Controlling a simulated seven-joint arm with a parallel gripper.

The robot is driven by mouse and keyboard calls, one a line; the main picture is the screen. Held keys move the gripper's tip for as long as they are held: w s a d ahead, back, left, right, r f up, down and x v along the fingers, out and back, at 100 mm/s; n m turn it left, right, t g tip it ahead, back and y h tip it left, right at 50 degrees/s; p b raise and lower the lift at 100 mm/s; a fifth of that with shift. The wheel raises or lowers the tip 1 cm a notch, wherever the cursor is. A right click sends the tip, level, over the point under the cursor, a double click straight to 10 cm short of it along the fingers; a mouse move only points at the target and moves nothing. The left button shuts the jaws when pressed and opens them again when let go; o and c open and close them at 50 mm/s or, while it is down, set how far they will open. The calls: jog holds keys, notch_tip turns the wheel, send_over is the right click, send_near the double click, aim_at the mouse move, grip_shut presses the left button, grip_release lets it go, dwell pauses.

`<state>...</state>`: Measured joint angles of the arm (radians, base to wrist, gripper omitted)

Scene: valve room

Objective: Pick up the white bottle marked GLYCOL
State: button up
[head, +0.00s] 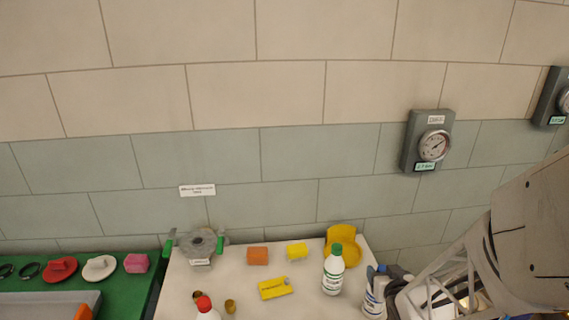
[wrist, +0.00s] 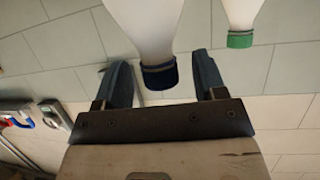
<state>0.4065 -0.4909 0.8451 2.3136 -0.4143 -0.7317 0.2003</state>
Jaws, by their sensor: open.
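Three white bottles stand on the white table in the head view: one with a green cap (head: 333,272), one with a red cap (head: 206,310) cut off by the lower edge, and one with a blue cap (head: 374,292). Their labels are too small to read, so I cannot tell which is marked GLYCOL. In the wrist view, which looks inverted, my gripper (wrist: 162,64) is open. The dark-blue-capped bottle (wrist: 148,28) shows between its two fingers, with a gap on each side. The green-capped bottle (wrist: 240,20) is to the right, outside the fingers.
The white table (head: 180,285) also holds a grey valve part (head: 200,245), an orange block (head: 258,256), a yellow block (head: 297,251), a flat yellow piece (head: 275,288) and a yellow scoop-like object (head: 342,242). A green bench (head: 130,296) adjoins at left. A gauge (head: 432,145) hangs on the wall.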

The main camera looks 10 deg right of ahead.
jog(key=shift+x, duration=1.3)
grip_shut()
